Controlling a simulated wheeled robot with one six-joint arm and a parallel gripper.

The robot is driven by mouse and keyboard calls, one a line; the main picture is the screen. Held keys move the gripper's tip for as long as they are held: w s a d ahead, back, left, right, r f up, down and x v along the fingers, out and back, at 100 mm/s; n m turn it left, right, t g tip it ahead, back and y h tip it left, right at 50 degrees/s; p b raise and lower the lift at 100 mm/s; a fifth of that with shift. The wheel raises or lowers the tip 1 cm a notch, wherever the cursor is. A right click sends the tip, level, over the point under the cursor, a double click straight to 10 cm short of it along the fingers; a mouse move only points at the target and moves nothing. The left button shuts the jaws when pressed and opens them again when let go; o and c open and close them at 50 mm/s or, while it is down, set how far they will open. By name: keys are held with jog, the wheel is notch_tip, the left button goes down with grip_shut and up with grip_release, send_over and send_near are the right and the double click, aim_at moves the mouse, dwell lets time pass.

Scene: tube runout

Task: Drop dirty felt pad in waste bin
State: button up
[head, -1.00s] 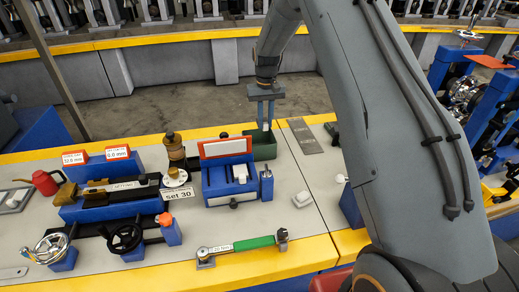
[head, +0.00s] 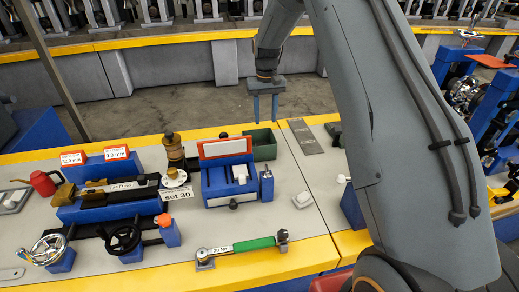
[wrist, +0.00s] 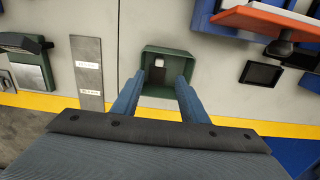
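The green waste bin (head: 264,151) stands at the back edge of the bench, behind the blue box with the red-framed lid. It also shows in the wrist view (wrist: 147,52), between and beyond my fingertips. A small pale pad (wrist: 158,62) lies inside the bin, with a darker brown patch beside it. I take it for the dirty felt pad; the head view hides it behind the bin wall. My gripper (head: 265,118) is above the bin with its fingers apart. In the wrist view, my gripper (wrist: 160,82) is open and empty.
The blue box (head: 228,184) with white pads stands in front of the bin. A grey plate (head: 305,136) lies to the bin's right. A white piece (head: 302,200) sits on the bench, and a green-handled torque wrench (head: 245,246) lies at the front. The bench's right middle is mostly clear.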

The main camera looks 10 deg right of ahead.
notch_tip(320, 180, up, 5)
jog(key=shift+r+b, duration=0.1)
jog(key=shift+b, duration=0.5)
jog(key=s+f, duration=0.1)
jog(key=s, duration=3.6)
jog(key=shift+t, duration=0.4)
